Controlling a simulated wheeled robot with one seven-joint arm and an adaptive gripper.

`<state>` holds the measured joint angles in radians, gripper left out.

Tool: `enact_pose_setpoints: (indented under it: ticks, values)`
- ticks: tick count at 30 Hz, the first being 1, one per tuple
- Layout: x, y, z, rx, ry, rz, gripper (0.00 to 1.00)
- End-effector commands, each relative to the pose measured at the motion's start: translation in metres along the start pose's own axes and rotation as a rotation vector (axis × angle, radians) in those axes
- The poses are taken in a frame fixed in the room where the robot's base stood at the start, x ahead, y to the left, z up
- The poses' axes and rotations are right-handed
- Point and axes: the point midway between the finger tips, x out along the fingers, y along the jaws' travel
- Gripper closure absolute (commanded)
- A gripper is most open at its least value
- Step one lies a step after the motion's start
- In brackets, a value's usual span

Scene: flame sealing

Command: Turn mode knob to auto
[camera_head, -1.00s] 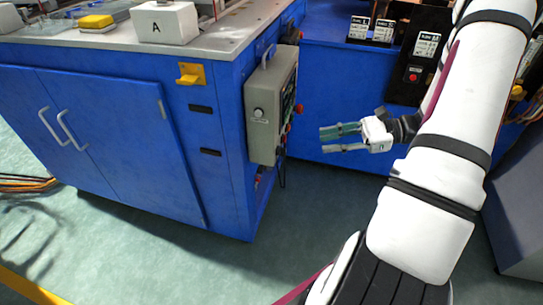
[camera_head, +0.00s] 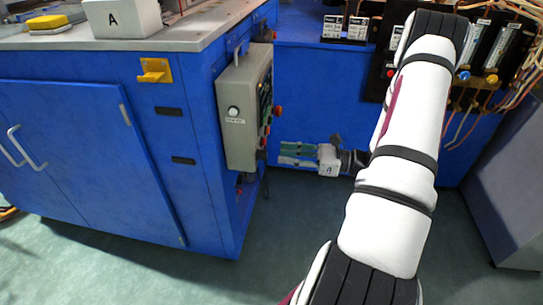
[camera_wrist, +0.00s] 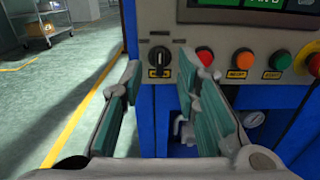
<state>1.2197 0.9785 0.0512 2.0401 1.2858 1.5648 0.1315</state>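The mode knob (camera_wrist: 159,57) is a black rotary switch with a yellow label under it, on the grey control box front in the wrist view. Its handle looks roughly upright. In the head view the grey control box (camera_head: 241,125) hangs on the side of the blue cabinet, and its front is seen edge-on. My gripper (camera_head: 282,154) is to the right of the box and low, with its fingers pointing at it. In the wrist view my gripper (camera_wrist: 165,88) is open and empty, with the knob beyond and between the fingertips, apart from them.
A red button (camera_wrist: 205,56), an orange button (camera_wrist: 243,59) and a green button (camera_wrist: 280,61) sit right of the knob. Open floor (camera_wrist: 45,90) lies to the left. A second blue cabinet (camera_head: 305,95) stands behind my arm. A valve panel (camera_head: 490,50) is at right.

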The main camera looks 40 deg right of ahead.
Motion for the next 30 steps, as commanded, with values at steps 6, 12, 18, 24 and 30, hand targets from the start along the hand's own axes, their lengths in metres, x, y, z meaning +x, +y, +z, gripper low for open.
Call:
enact_pose_setpoints:
  ticks: [6, 12, 18, 24, 30]
  values:
    - [0.034, 0.0, -0.001, -0.002, 0.0, 0.003, 0.71]
    - [0.048, 0.0, 0.0, -0.001, 0.0, 0.001, 0.71]
    - [0.049, 0.0, 0.0, -0.001, 0.0, 0.001, 0.71]
    - [0.049, 0.0, 0.0, -0.001, 0.0, 0.001, 0.94]
    - [0.049, 0.0, 0.0, -0.001, 0.0, 0.001, 1.0]
